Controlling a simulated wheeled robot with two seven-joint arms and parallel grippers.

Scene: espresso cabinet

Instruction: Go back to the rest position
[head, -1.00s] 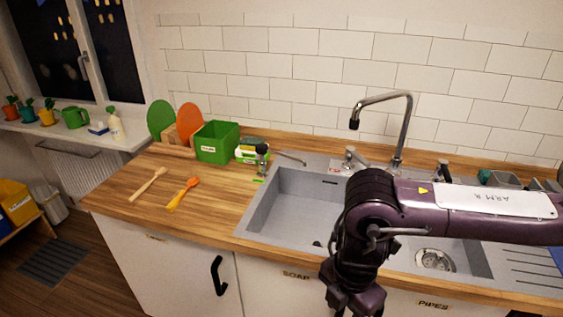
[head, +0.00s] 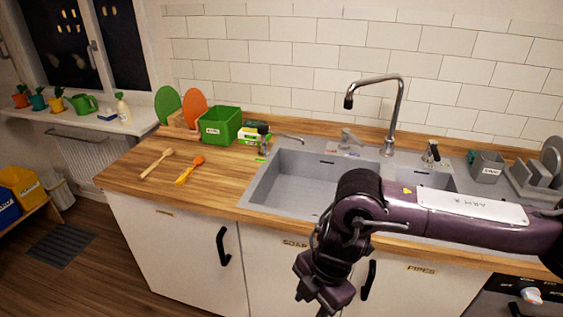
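My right arm, dark purple, comes in from the right of the head view and crosses in front of the sink (head: 291,187). It bends downward in front of the cabinet doors. My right gripper (head: 308,297) is at the bottom edge of the picture, below the counter edge. Its fingers are mostly cut off, so I cannot tell whether it is open or shut. I see nothing held in the part that shows. My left gripper is not in view.
The wooden counter (head: 222,180) carries a wooden brush (head: 157,163), an orange utensil (head: 189,170) and a green box (head: 220,126). A tall faucet (head: 395,112) stands behind the sink. A grey cup (head: 486,167) and a dish rack (head: 540,178) stand at right.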

